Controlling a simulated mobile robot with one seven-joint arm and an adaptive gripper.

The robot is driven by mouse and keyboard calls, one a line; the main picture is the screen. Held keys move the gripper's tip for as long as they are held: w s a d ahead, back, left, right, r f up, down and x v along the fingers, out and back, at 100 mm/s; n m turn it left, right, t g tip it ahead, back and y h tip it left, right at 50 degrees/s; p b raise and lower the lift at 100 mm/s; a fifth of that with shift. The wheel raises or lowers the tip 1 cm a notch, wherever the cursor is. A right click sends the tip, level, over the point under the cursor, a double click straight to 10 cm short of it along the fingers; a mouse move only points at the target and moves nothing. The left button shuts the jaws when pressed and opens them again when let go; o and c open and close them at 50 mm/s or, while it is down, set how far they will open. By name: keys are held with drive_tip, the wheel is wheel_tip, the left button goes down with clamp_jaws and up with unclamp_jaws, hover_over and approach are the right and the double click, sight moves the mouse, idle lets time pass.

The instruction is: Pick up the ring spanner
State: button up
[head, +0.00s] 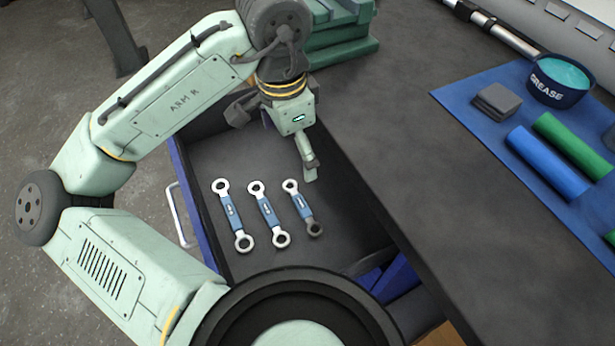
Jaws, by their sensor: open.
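Three ring spanners lie side by side in an open drawer (205,155), each with a ring at both ends and a blue middle. The left spanner (232,215), the middle spanner (268,214) and the right spanner (302,206) all lie flat with small gaps between them. The right one has a darker near ring. My gripper (275,145) is open and empty, above the far part of the drawer, beyond the spanners. One finger points down near the far ring of the right spanner.
A dark worktop (400,130) borders the drawer on the right. On it a blue mat (470,105) carries a grease tub (558,80), a grey block (497,101), and blue and green rolls. A green stepped object (340,45) stands at the back. The drawer's near floor is clear.

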hover_over(292, 199)
wheel_tip(292, 199, down, 8)
drive_tip(key=shift+g+y, duration=0.3)
wheel_tip(292, 199, down, 8)
drive_tip(key=shift+r+b, duration=0.2)
drive_tip(key=shift+b, duration=0.55)
drive_tip(key=c, duration=1.4)
drive_tip(key=shift+c, duration=0.2)
